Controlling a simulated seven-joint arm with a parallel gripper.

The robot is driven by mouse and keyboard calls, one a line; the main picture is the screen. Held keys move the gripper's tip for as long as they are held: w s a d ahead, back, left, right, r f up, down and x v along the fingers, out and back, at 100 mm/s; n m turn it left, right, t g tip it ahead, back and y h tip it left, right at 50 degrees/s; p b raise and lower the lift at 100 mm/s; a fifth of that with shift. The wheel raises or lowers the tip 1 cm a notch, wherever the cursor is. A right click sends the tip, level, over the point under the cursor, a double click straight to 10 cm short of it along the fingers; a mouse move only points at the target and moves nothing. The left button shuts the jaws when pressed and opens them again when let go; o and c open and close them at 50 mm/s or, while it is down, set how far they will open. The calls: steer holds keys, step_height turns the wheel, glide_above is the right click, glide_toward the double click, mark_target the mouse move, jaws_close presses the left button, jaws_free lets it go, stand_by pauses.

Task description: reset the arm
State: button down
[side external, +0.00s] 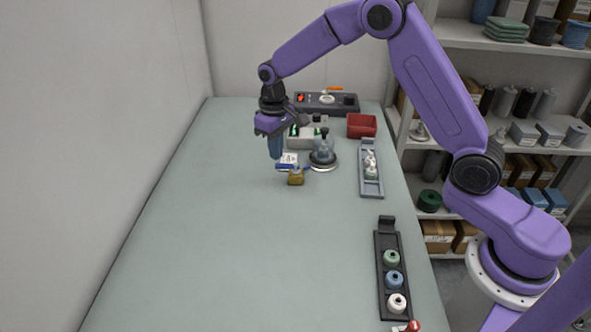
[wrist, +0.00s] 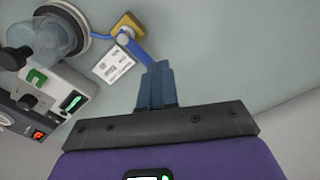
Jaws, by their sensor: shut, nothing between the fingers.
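My gripper (side external: 275,147) is above the back part of the table (side external: 220,230), pointing down. Its blue fingers are together with nothing between them; they also show in the wrist view (wrist: 157,85). A glass flask (side external: 323,146) on a round base stands to the right of the fingers. A small amber piece (side external: 295,177) sits on the table in front of the fingers, beside a blue part with a white printed label (side external: 289,159). In the wrist view the label (wrist: 114,65) and amber piece (wrist: 127,25) lie apart from the fingertips.
A dark rack (side external: 391,238) with three caps stands at the front right.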

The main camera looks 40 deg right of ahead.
steer(key=shift+r, duration=0.65)
steer(key=s+a+r+n, duration=0.2)
steer(key=s+r, duration=0.1)
steer(key=s, duration=0.6)
steer(key=s+a+r+n, duration=0.2)
steer(key=s+r+n, duration=0.15)
steer(key=s, duration=0.55)
steer(key=s+d+n, duration=0.2)
steer(key=s+d, duration=0.2)
steer(key=s, duration=0.6)
steer(key=s+d+n, duration=0.2)
steer(key=s+d, duration=0.2)
steer(key=s, duration=0.6)
steer(key=shift+s+r, duration=0.2)
steer(key=shift+r, duration=0.15)
